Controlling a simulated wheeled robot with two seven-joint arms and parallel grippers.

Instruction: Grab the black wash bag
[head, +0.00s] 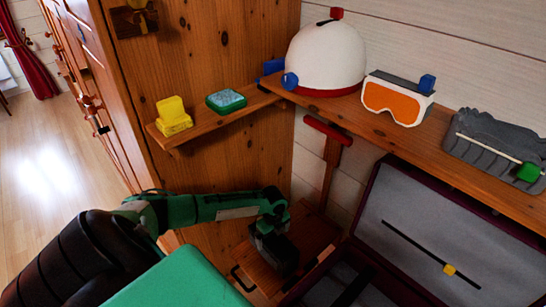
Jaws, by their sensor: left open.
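My left arm comes in from the left, and my left gripper (284,262) points down over a low wooden surface (258,272) in the corner below the shelf. It is open. Its dark fingers blend with the dark shapes around them, so I cannot tell whether a black wash bag lies beneath or between them. A thin black loop (240,279) shows just left of the gripper; I cannot tell what it belongs to. No black wash bag can be clearly made out. My right gripper is not in view.
An open dark case (440,225) with grey lining stands close right of the gripper. A shelf (352,107) above bears a white helmet (325,58), orange goggles (393,102) and a grey item (492,140).

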